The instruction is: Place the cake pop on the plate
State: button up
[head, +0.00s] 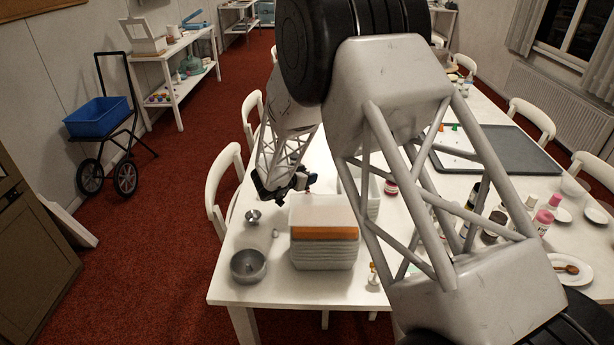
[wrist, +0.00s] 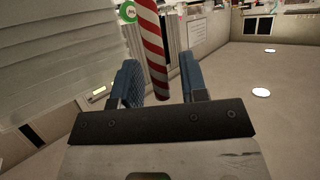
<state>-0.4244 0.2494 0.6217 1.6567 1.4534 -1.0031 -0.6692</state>
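No cake pop is clearly recognisable. A white plate (head: 552,262) at the table's right holds a brown spoon-like item.
Several bottles (head: 490,226) crowd the right side. A grey mat (head: 510,150) lies farther back. My arm hides the table's middle.

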jog(key=shift+r, duration=0.1)
jog(key=shift+s+a+r, duration=0.25)
jog(key=shift+s+a, duration=0.05)
jog(key=v, duration=1.1)
jog(key=shift+s, duration=0.1)
jog(key=shift+d+r, duration=0.1)
jog(key=shift+r, duration=0.05)
dwell(0.6)
